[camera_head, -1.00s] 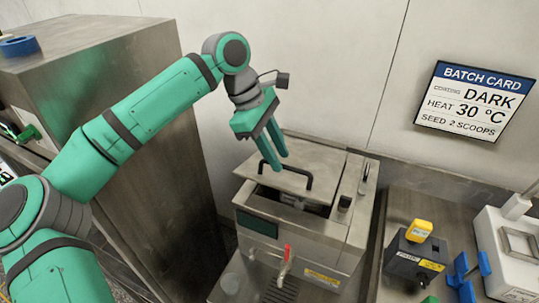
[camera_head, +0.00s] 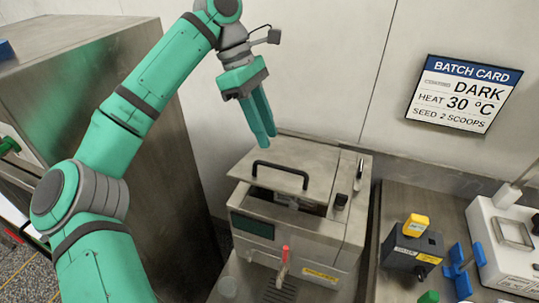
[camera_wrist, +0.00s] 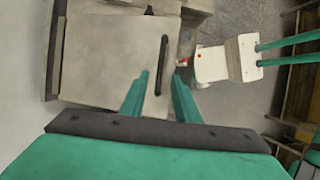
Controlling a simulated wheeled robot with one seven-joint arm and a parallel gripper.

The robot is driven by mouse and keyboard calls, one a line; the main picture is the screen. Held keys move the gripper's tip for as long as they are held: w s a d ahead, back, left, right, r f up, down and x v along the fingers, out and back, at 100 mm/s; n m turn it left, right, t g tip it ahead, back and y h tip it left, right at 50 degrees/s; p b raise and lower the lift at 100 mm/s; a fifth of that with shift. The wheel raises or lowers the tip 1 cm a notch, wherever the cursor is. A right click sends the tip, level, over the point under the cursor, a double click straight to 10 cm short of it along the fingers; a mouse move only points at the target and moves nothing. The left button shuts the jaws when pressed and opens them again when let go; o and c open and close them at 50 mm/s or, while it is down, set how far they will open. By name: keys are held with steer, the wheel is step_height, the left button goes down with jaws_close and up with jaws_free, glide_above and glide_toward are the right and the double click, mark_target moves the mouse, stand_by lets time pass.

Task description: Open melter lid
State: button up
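The melter (camera_head: 330,236) is a steel box with a dark front panel and a red-handled tap. Its steel lid (camera_head: 301,160) lies on top with a black bar handle (camera_head: 280,172). A dark gap shows below the lid's front edge; I cannot tell whether the lid is raised at all. My gripper (camera_head: 264,140) points down above and behind the handle, apart from it. The handle (camera_wrist: 163,66) shows ahead, near the right fingertip side of the gap.
A tall steel cabinet (camera_head: 95,75) stands at the left, close to my arm. To the right are a dark box with a yellow top (camera_head: 415,228), a blue stand (camera_head: 458,268) and a white device (camera_head: 508,240). A batch card (camera_head: 465,93) hangs on the wall.

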steer(key=x, duration=0.7)
steer(key=shift+f, duration=0.1)
